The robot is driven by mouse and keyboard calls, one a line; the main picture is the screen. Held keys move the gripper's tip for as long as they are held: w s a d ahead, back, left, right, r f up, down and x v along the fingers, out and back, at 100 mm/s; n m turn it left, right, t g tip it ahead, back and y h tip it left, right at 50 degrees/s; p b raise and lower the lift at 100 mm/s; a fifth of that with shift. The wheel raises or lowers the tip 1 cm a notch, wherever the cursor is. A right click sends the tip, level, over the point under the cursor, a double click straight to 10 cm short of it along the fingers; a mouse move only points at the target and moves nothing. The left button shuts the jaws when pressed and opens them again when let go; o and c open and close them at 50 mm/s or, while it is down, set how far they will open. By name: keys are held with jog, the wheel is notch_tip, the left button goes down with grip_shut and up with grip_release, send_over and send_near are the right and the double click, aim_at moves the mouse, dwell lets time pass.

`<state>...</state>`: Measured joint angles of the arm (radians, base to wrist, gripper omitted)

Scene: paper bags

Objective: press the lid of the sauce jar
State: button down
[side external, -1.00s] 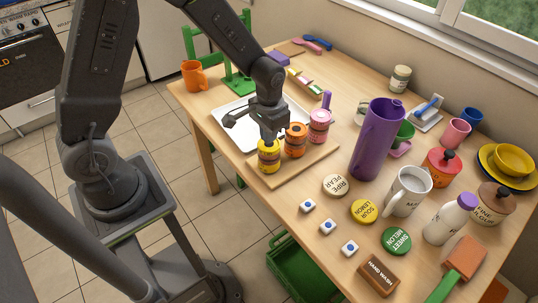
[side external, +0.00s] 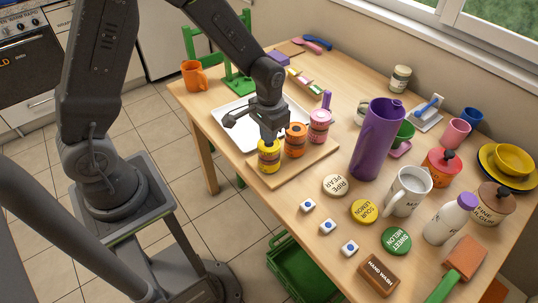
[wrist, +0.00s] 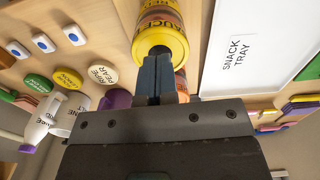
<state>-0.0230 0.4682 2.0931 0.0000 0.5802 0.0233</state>
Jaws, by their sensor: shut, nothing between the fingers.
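The sauce jar (side external: 269,160) has a yellow lid and base and stands at the front left end of a wooden board. In the wrist view the sauce jar (wrist: 161,22) shows an orange and dark label with part of the word "SAUCE". My gripper (side external: 268,138) points down right over this jar, its fingers shut and empty. In the wrist view the fingertips of my gripper (wrist: 162,60) overlap the edge of the yellow lid. They look to be at or just above the lid; I cannot tell whether they touch. The fingers hide part of the lid.
An orange-lidded jar (side external: 295,140) and a pink-lidded jar (side external: 319,127) stand close by in a row on the board (side external: 318,160). A white snack tray (wrist: 211,82) lies beside them. A tall purple jug (side external: 374,145) stands to the right. Round labelled discs lie in front.

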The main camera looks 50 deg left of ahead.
jog(key=shift+f, duration=0.7)
jog(key=shift+r, duration=0.1)
jog(key=shift+r, duration=2.95)
notch_tip(320, 180, up, 14)
jog(key=s+r+t, duration=0.1)
jog(key=s+t, duration=0.1)
jog(key=s, duration=0.6)
jog(key=s+r+t, duration=0.2)
jog(key=s+t, duration=0.1)
jog(key=s, duration=0.5)
jog(key=shift+s+d+r+t, duration=0.3)
jog(key=shift+s+d, duration=0.05)
jog(key=shift+d, duration=0.1)
jog(key=shift+w, duration=0.15)
